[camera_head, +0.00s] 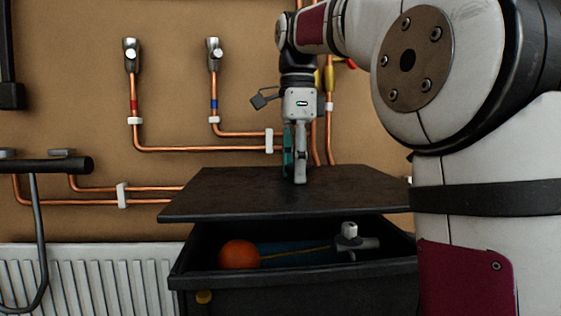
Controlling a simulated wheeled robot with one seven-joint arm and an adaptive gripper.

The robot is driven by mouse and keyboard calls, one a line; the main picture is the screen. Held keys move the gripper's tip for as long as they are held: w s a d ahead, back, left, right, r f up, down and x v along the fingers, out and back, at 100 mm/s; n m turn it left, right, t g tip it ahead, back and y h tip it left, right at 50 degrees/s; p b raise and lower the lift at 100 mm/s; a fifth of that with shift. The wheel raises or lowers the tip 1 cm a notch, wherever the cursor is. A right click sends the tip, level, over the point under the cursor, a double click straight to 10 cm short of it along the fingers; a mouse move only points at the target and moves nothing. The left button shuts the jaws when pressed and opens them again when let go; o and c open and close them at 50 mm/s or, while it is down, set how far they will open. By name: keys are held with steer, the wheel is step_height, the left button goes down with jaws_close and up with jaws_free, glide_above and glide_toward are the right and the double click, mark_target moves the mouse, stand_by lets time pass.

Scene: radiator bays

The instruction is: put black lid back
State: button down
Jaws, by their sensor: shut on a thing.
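The black lid (230,195) is a flat dark panel in the head view. It is level or nearly so, above the open black box (290,292), with a gap at the front through which the contents show. My gripper (300,180) points down over the middle of the lid and is shut on it. The exact grip point on the lid is hard to make out. Whether the lid's back edge touches the box is hidden.
Inside the box are an orange ball (239,254) and a grey valve fitting (350,240). Copper pipes (200,149) run along the brown wall behind. A white radiator (110,280) stands at left. My arm fills the right side.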

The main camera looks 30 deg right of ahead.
mark_target(295, 185)
steer(key=shift+w, duration=0.15)
steer(key=shift+w+f+b, duration=0.1)
steer(key=shift+f+b, duration=0.95)
steer(key=shift+f, duration=0.95)
steer(key=shift+f+b, duration=0.7)
steer(key=shift+f, duration=0.65)
steer(key=shift+f, duration=0.55)
steer(key=c, duration=0.9)
jaws_free()
steer(key=shift+r, duration=3.75)
steer(key=shift+s, duration=0.25)
